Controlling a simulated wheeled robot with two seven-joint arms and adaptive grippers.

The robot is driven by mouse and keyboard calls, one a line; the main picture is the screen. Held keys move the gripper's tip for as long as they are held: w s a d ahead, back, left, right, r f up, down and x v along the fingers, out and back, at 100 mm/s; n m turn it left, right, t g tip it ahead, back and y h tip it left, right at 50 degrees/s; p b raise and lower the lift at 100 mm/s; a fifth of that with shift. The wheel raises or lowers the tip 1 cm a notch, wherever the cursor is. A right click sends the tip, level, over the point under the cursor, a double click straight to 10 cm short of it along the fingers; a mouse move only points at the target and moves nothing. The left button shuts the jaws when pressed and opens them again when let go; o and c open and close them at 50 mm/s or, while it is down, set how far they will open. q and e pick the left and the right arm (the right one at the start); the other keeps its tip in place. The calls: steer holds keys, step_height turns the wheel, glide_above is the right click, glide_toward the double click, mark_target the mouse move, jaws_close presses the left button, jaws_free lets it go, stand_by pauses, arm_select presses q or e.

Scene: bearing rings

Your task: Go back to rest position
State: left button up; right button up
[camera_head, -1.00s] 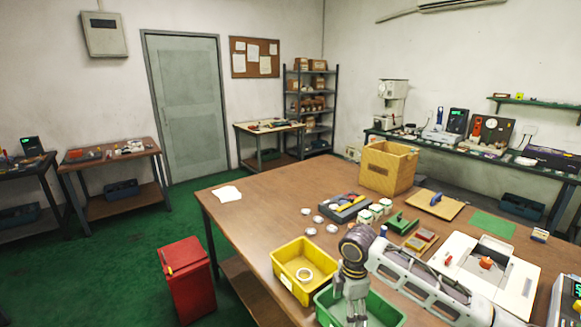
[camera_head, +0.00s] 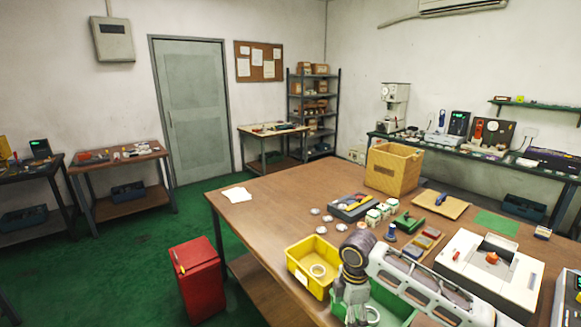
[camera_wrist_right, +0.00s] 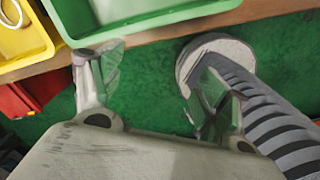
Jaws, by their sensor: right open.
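My right gripper (camera_head: 352,312) comes in from the right in the head view, low at the table's front. In the right wrist view its two fingers (camera_wrist_right: 155,85) are spread apart with nothing between them. Green floor shows below them, and the table edge lies just beyond. The green bin (camera_head: 392,300) is partly hidden behind my right arm; it also shows in the wrist view (camera_wrist_right: 150,20). A yellow bin (camera_head: 301,273) stands left of it with a pale ring (camera_head: 318,270) inside. My left gripper is not in view.
The brown table (camera_head: 270,212) holds a wooden box (camera_head: 392,168), several small silvery rings, a dark tray (camera_head: 350,207) and a white machine (camera_head: 490,266). A red bin (camera_head: 197,279) stands on the floor left of the table. The table's left part is mostly clear.

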steer(key=shift+s+a+f+m+t+y, duration=1.3)
steer(key=shift+s+a+f+m, duration=1.45)
steer(key=shift+s+a, duration=1.8)
steer(key=s+d+f+m+t+h, duration=0.1)
steer(key=s+d+f+m+h, duration=0.15)
steer(key=s+d+m, duration=1.1)
step_height(320, 180, down, 34)
steer(key=s+d+n+g, duration=0.1)
steer(key=s+d+n, duration=0.1)
steer(key=s+d+f, duration=0.2)
steer(key=s+f, duration=0.7)
steer(key=s, duration=0.1)
steer(key=s+d+f+g, duration=0.1)
steer(key=s+d+f, duration=0.1)
steer(key=s+f, duration=0.8)
steer(key=shift+s+f+g, duration=0.3)
steer(key=shift+s, duration=0.5)
